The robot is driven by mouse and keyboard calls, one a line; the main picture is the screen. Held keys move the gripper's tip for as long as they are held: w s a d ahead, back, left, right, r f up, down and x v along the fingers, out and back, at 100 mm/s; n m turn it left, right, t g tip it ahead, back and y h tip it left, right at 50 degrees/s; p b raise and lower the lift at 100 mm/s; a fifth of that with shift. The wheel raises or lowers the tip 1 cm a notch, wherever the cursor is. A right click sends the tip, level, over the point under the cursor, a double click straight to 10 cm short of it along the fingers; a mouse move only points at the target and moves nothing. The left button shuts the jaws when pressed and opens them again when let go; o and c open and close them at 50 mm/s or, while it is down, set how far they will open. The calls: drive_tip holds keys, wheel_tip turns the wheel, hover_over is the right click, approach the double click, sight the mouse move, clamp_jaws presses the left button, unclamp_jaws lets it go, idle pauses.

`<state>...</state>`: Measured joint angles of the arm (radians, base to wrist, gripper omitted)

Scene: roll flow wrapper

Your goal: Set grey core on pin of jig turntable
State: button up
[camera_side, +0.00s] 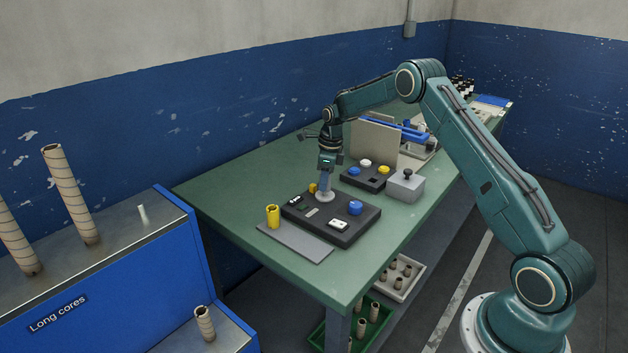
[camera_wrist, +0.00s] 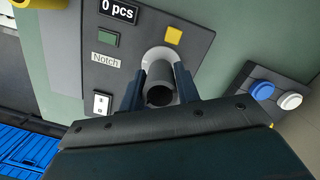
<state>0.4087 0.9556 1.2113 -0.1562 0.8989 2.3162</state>
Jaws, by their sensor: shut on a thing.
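My gripper (camera_wrist: 158,88) is shut on a grey core (camera_wrist: 160,94), a short hollow tube seen from its open top end in the wrist view. The light grey round turntable (camera_wrist: 158,54) of the dark jig (camera_side: 337,230) lies right beneath the core. In the side view my gripper (camera_side: 326,182) points down over the turntable (camera_side: 325,197). The core is mostly hidden by the fingers there. The pin is hidden, and I cannot tell whether the core is around it or just above it.
The jig carries a "0 pcs" display (camera_wrist: 118,11), a "Notch" label (camera_wrist: 106,61), a blue button (camera_side: 355,208) and a white switch (camera_side: 338,224). A yellow core (camera_side: 273,215) stands on a grey plate (camera_side: 296,243). A button box (camera_side: 367,179) and grey block (camera_side: 405,187) stand behind.

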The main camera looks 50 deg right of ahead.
drive_tip(key=shift+f, duration=0.8)
idle(0.6)
drive_tip(key=o, duration=1.5)
drive_tip(key=shift+r, duration=0.15)
drive_tip(key=shift+r, duration=3.9)
